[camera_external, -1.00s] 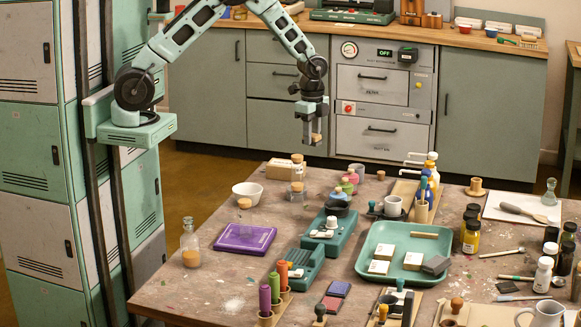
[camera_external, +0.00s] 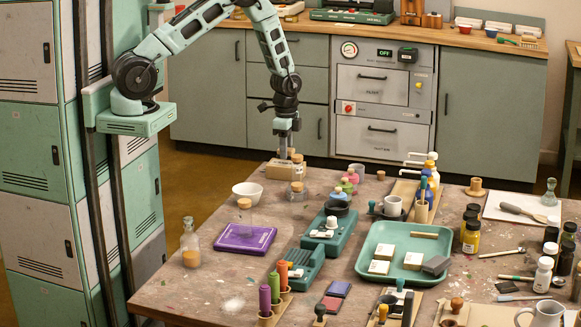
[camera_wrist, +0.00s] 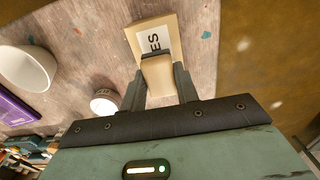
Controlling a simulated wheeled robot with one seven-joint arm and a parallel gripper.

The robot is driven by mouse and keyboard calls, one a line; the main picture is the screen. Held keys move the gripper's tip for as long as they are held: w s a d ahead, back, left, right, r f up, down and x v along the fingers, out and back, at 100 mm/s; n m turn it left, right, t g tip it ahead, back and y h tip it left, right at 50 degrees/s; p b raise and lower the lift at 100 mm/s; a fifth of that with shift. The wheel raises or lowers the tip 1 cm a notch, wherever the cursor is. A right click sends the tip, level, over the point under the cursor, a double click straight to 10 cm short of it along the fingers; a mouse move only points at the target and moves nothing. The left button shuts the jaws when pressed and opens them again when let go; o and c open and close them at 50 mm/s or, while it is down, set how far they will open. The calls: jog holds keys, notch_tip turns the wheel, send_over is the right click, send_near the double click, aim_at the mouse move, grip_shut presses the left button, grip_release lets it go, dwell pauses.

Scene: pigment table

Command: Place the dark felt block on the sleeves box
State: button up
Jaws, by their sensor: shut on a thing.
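My gripper (camera_external: 286,148) is shut on a small tan block (camera_wrist: 158,78). It holds the block at the sleeves box, a tan carton (camera_external: 276,170) at the table's far left edge. In the wrist view the box (camera_wrist: 154,40), with a white label reading "ES", lies just beyond and below the held block. I cannot tell whether the block touches the box. A dark grey block (camera_external: 435,265), which looks like the dark felt block, lies in the right front corner of the teal tray (camera_external: 367,262), away from my gripper.
Several pale labelled blocks lie in the tray. Bottles and tools crowd the table's right side.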

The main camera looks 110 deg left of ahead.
jog(key=shift+f, duration=0.75)
jog(key=shift+f, duration=0.2)
jog(key=o, duration=0.9)
jog(key=shift+o, duration=0.2)
jog(key=shift+r, duration=0.15)
